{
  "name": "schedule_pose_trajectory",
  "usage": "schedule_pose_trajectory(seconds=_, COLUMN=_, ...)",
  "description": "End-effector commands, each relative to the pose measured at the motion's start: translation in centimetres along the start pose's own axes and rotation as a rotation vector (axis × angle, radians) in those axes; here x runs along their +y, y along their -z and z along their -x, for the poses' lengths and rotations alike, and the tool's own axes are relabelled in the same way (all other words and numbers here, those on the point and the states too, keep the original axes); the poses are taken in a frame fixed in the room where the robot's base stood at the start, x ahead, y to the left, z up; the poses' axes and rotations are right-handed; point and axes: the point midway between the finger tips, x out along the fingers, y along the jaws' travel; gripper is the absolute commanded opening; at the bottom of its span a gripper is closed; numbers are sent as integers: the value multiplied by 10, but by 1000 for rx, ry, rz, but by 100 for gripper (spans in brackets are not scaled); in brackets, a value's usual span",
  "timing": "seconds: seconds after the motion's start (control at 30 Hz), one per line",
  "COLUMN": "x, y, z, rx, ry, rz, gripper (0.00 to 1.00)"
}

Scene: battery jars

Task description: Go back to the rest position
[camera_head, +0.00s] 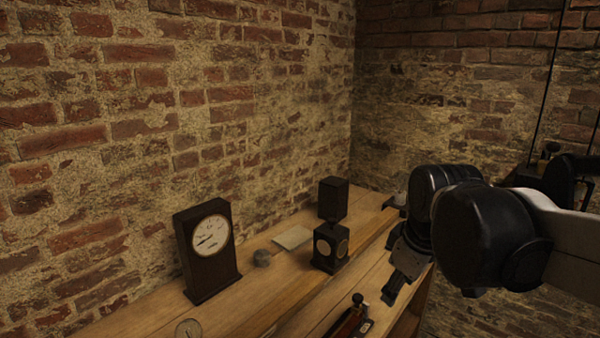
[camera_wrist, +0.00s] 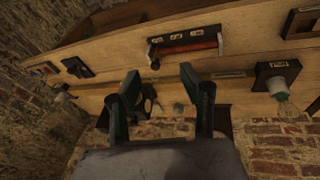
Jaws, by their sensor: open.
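My gripper (camera_head: 396,288) hangs at the end of my black-jointed arm, above the right side of the wooden bench (camera_head: 250,304) in the head view. In the wrist view, the two dark fingers of my gripper (camera_wrist: 160,80) stand apart with nothing between them. The gripper is open and empty. My arm hides part of the bench and the corner behind it.
A red cylinder device (camera_head: 350,318) lies at the front, also in the wrist view (camera_wrist: 185,44). Brick walls (camera_head: 200,100) close the back.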

Motion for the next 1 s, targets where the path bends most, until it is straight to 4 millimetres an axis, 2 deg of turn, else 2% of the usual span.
schedule_pose_trajectory(seconds=0.03, x=-7, y=-11, z=3, rx=18, ry=-16, rz=-60, gripper=41)
schedule_pose_trajectory(seconds=0.3, x=-38, y=-57, z=7, rx=131, ry=-82, rz=-404, gripper=41)
schedule_pose_trajectory(seconds=0.5, x=-56, y=-83, z=3, rx=214, ry=-106, rz=-616, gripper=41)
schedule_pose_trajectory(seconds=0.7, x=-63, y=-95, z=0, rx=255, ry=-112, rz=-717, gripper=41)
schedule_pose_trajectory(seconds=1.0, x=-64, y=-95, z=-1, rx=260, ry=-113, rz=-729, gripper=41)
